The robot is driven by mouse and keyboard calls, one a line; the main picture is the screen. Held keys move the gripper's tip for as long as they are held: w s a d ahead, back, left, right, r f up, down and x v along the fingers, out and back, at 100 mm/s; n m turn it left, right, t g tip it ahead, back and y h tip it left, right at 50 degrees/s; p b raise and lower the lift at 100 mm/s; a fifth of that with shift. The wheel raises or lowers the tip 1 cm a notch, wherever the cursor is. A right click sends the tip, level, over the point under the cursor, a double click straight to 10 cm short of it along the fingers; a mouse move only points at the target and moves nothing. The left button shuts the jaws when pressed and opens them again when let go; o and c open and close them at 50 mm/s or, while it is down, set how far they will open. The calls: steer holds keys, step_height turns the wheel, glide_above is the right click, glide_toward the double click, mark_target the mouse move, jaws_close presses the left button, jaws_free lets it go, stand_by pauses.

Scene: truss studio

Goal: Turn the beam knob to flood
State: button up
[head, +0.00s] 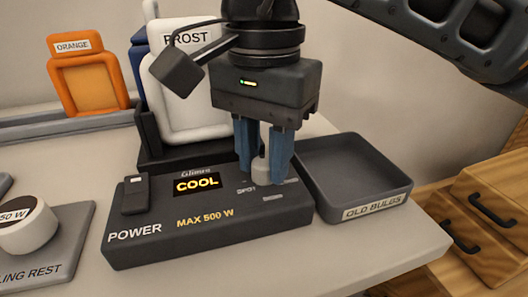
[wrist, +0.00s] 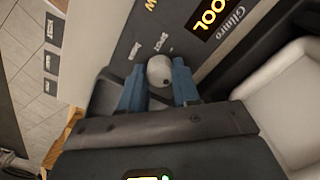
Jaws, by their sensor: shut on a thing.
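The beam knob (head: 260,167) is a pale grey round knob on the right part of the black control box (head: 150,247). My gripper (head: 263,174) points down with its blue fingers shut on the knob, one on each side. In the wrist view the knob (wrist: 159,69) sits between the fingertips, with a small dark mark on its lower side. A "SPOT" label is printed beside it; other small labels near it are too small to read or partly hidden. The box's display (head: 197,184) reads "COOL".
An "OLD BULBS" tray (head: 378,203) stands empty right of the box. Behind are a rack with a white "FROST" frame (head: 190,93) and an orange frame (head: 67,75). A white round part (head: 28,226) sits on a rest at left. Wooden drawers (head: 490,215) are at right.

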steer(key=m+b, duration=0.2)
steer(key=m, duration=0.1)
steer(key=shift+f+m, duration=0.1)
steer(key=shift+m, duration=0.2)
steer(key=m+b, duration=0.2)
steer(key=m, duration=0.3)
steer(key=shift+m, duration=0.3)
steer(key=m+b, duration=0.1)
steer(key=m, duration=0.3)
steer(key=shift+m+b, duration=0.7)
steer(key=shift+m, duration=1.3)
steer(key=o, duration=1.1)
steer(key=shift+c, duration=0.2)
